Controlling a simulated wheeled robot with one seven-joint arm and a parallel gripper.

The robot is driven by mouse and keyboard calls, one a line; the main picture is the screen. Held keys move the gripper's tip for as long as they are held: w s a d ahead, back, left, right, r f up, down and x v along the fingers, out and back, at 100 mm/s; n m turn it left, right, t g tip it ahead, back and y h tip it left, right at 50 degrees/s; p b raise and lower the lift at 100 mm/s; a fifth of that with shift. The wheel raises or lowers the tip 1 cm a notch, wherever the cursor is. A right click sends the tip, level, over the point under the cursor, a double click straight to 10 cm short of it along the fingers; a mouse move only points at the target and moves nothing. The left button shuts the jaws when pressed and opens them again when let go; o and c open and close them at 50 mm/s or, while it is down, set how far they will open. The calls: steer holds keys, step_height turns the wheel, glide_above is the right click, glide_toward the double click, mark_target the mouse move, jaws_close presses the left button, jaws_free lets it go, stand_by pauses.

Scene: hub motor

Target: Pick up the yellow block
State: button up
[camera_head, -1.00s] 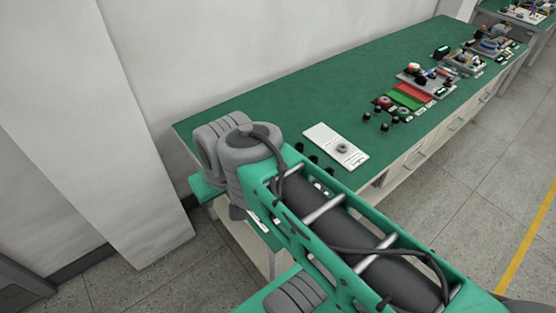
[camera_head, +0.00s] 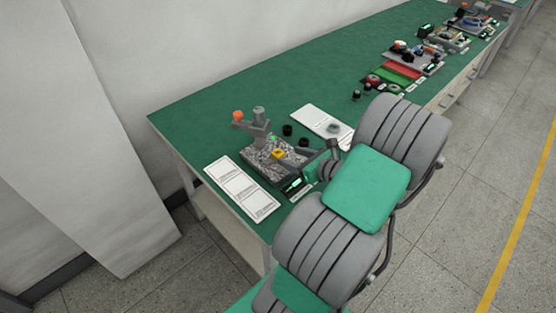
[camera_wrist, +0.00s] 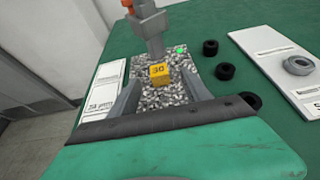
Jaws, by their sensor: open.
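The yellow block (camera_head: 278,154) sits on a speckled grey plate (camera_head: 262,168) near the left end of the green table. In the wrist view the yellow block (camera_wrist: 159,72) carries dark marks like "30" and lies ahead of my gripper, roughly midway between its fingers. My gripper (camera_wrist: 160,95) is open and empty. In the head view my gripper (camera_head: 300,162) is at the plate's right side, small and partly hidden by my arm.
A grey post with an orange tip (camera_head: 257,125) stands on the plate close behind the block. White cards (camera_head: 240,188) lie left of the plate. A white board with a grey ring (camera_head: 318,122) and black rings (camera_head: 287,130) lie beyond it. Green table (camera_head: 210,120) is clear behind.

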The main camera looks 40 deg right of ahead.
mark_target(279, 153)
steer(key=x, duration=0.7)
steer(key=shift+w+a+f, duration=0.1)
steer(key=shift+a+f, duration=0.1)
jaws_close()
stand_by(0.4)
